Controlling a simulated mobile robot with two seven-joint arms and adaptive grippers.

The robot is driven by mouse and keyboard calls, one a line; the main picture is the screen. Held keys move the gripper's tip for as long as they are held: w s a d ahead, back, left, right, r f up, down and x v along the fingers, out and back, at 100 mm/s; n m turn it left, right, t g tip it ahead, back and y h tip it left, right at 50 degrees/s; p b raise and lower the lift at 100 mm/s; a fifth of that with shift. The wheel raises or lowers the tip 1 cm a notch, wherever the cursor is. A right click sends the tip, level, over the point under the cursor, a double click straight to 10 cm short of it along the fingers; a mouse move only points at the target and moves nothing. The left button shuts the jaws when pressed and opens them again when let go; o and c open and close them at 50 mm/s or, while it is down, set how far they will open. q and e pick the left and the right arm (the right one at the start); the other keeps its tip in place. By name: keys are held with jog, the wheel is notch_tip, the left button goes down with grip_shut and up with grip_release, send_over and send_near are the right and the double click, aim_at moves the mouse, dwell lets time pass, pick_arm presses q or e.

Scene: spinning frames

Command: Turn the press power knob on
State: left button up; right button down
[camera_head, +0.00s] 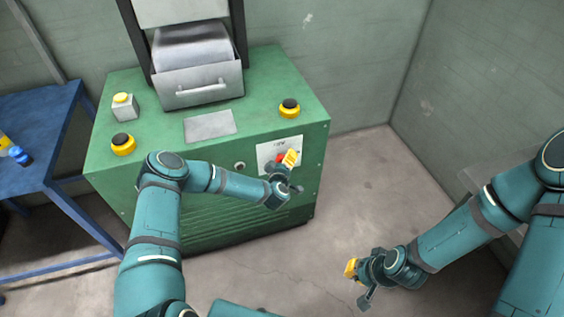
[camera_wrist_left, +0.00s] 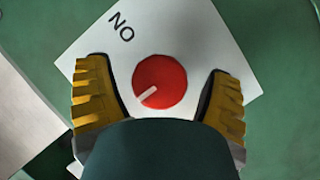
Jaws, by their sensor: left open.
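The press power knob (camera_head: 280,159) is a red round dial on a white plate (camera_head: 265,152) on the front of the green press (camera_head: 215,135). In the left wrist view the knob (camera_wrist_left: 160,82) has a white mark pointing to the lower left, away from the printed letters N and O (camera_wrist_left: 123,27) at the upper left of the plate. My left gripper (camera_head: 292,173) is open in front of the plate. In the wrist view its yellow-padded fingers stand either side of the knob, with gaps. My right gripper (camera_head: 357,283) is open and empty, low over the floor.
Yellow-and-black buttons sit on the press top at left (camera_head: 123,144) and right (camera_head: 289,108), with a yellow button box (camera_head: 123,106) behind. A metal drawer (camera_head: 199,84) is at the back. A blue table (camera_head: 35,125) stands left. The floor right of the press is clear.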

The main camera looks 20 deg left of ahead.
pick_arm(q)
jog(key=c, duration=1.2)
